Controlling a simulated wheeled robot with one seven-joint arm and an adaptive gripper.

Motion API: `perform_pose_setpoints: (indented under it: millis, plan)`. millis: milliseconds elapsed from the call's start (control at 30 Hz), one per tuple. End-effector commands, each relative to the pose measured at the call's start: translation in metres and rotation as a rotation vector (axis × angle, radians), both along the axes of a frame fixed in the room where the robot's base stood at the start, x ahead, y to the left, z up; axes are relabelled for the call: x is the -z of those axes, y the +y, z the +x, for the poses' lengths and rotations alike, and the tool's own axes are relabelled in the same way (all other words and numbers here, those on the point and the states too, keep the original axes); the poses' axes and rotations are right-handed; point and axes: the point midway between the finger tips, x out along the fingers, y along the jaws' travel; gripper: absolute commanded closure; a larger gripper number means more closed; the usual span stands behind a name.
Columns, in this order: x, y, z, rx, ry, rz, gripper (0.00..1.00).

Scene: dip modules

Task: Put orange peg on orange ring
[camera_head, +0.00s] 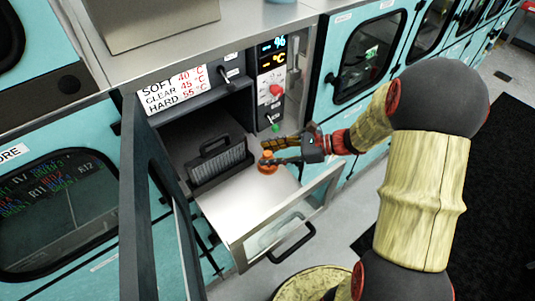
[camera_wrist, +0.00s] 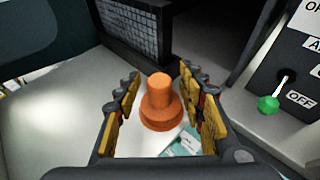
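An orange peg (camera_head: 267,160) stands upright on the pale surface inside the open machine compartment. In the wrist view the orange peg (camera_wrist: 159,92) is a cylinder above a wider round orange base (camera_wrist: 161,117). I cannot tell whether this base is a separate ring or part of the peg. No other orange ring shows clearly. My gripper (camera_head: 276,153) reaches in from the right at the peg. In the wrist view my gripper (camera_wrist: 160,82) is open, with yellow-padded fingers on either side of the peg and visible gaps between.
A dark mesh basket with a handle (camera_head: 218,162) stands just left of the peg. An open glass-fronted door (camera_head: 285,215) and a dark frame (camera_head: 150,200) bound the compartment. A control panel with a green toggle (camera_wrist: 268,103) is close on the right.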

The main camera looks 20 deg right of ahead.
Motion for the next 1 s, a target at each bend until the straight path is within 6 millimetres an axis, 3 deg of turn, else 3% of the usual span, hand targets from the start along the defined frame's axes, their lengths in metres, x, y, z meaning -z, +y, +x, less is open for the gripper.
perform_pose_setpoints:
  millis: [500,700,1000]
  plan:
    - [-0.037,-0.080,-0.040,0.003,0.000,-0.001,0.60]
    - [-0.042,-0.091,-0.047,0.000,0.001,0.000,0.60]
    - [-0.042,-0.092,-0.047,-0.001,0.001,0.001,0.60]
